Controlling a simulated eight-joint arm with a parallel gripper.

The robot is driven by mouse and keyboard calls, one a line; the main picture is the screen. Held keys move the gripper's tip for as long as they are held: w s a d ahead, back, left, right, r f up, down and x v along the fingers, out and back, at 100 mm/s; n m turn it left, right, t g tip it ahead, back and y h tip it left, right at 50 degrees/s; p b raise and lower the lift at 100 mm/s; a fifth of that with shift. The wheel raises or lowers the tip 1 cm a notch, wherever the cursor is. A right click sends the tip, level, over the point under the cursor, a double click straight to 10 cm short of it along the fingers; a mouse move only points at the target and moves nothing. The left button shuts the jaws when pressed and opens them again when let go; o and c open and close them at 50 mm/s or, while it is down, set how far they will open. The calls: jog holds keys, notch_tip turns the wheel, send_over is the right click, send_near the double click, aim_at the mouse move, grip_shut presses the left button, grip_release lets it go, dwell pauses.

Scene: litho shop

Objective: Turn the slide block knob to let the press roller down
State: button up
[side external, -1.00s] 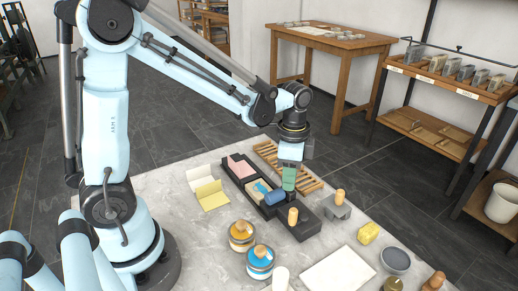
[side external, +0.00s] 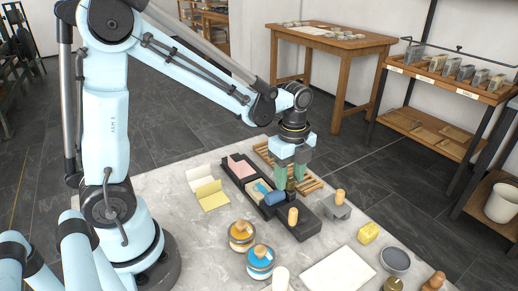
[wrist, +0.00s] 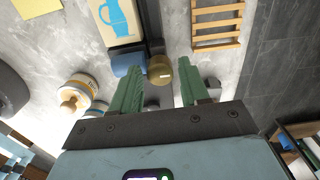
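A sheet with a blue jug (wrist: 118,16) lies on the bed.
A wooden slatted rack (side external: 262,150) lies behind the press. A wooden-handled block (side external: 336,205) stands to its right. Two round tins with wooden knobs (side external: 241,236) stand in front. A yellow sponge (side external: 368,232) and a white sheet (side external: 337,272) lie on the right.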

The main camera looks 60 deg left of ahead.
jog(key=shift+r, duration=3.05)
jog(key=shift+s+r+n+t, duration=0.3)
jog(key=shift+s+n, duration=0.1)
jog(key=shift+n, duration=0.4)
jog(key=s+r+n+t, duration=0.1)
jog(key=s+n+t, duration=0.5)
jog(key=n, duration=1)
jog(key=shift+t, duration=0.3)
